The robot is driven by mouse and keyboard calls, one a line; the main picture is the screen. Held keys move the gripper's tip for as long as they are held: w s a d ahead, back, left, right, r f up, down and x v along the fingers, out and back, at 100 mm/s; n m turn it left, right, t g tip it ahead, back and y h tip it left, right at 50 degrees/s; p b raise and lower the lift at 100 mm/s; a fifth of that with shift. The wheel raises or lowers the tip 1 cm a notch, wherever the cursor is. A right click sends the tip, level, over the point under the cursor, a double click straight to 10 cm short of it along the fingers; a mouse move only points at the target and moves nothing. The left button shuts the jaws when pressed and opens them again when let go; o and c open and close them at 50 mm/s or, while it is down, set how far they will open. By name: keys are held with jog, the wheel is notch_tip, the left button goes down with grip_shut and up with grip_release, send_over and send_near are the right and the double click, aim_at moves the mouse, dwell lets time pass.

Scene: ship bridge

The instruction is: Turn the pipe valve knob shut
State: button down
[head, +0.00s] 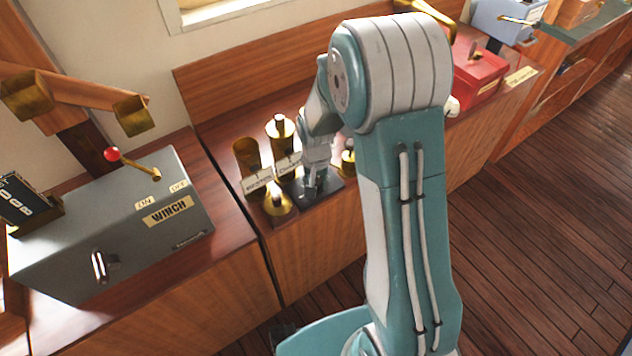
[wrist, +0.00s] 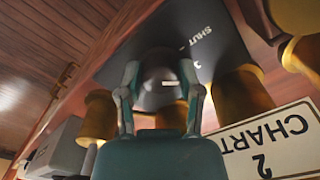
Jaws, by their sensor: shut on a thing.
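The valve knob (wrist: 160,88) is a dark, rounded grip in the wrist view. It stands on a dark plate (wrist: 222,48) that carries the word SHUT and another partly hidden mark. My gripper (wrist: 159,80) has one finger on each side of the knob and is closed on it. In the head view my gripper (head: 314,178) points down at the dark plate (head: 331,192) on the wooden console, and the knob is mostly hidden by it. I cannot tell which mark the knob points to.
Brass fittings (head: 278,200) stand close around the plate, with small labels; one label (wrist: 268,145) reads CHART 2. A grey winch box (head: 105,225) with a red-tipped lever (head: 130,162) is at left. A red box (head: 475,75) is at back right. The wooden floor (head: 545,230) is clear.

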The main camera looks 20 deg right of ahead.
jog(key=n, duration=0.4)
jog(key=shift+w, duration=0.2)
jog(key=shift+n, duration=1.8)
jog(key=shift+c, duration=1.3)
grip_release()
notch_tip(320, 180, up, 12)
